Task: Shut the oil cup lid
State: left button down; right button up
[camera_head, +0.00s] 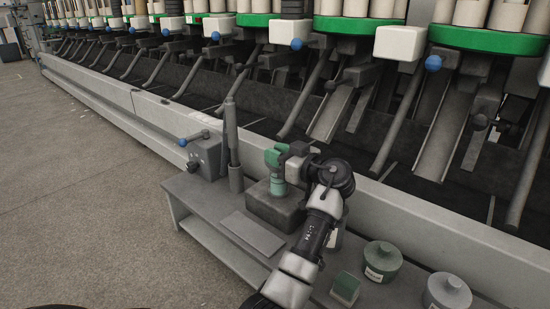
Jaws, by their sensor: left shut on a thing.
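The green oil cup (278,186) stands upright on a dark block on the low grey bench. Its darker green lid (273,157) shows at the top of the cup. My left gripper (286,157) is at the lid from the right side and is shut on it. The gripper hides part of the lid, and the view is too small to tell the lid's exact angle. My right gripper is not in view.
The grey bench (204,213) carries a grey box with a blue-knobbed lever (205,155), an upright post (232,145), a flat plate (252,232), a small green box (345,289) and two round tins (382,262). The winder stands behind. Floor at left is clear.

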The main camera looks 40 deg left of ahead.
pick_arm(q)
jog(key=shift+f, duration=0.1)
jog(key=c, duration=0.9)
grip_release()
jog(key=shift+r+p, duration=0.45)
jog(key=shift+r, duration=0.05)
jog(key=r+p, duration=0.2)
jog(key=r, duration=0.1)
jog(key=r+p, duration=0.1)
jog(key=p, duration=0.1)
jog(key=shift+d+r, duration=0.2)
jog(key=shift+d, duration=0.05)
jog(key=d+r+p, duration=0.5)
jog(key=d+p, duration=0.1)
jog(key=d, duration=0.5)
jog(key=shift+w+d+r, duration=0.15)
jog(key=shift+w+r, duration=0.1)
jog(key=shift+r, duration=0.05)
